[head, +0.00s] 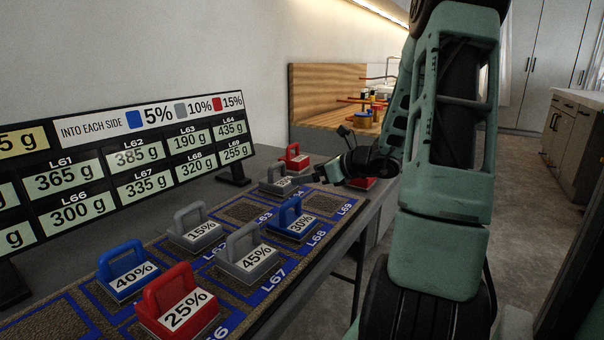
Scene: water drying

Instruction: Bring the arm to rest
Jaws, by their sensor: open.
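My gripper (331,156) is in the middle of the head view, at the end of my green arm. Its two dark fingers are apart, and I see nothing between them. My arm's large green links fill the right of the view and hide part of the room.
Handled blocks stand on a blue-marked mat (241,211): red 25% (178,305), blue 40% (124,272), grey 45% (247,257), blue 30% (295,219) and others. A board of weights (120,165) stands behind. Open floor (540,200) lies at right, beside cabinets (578,135).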

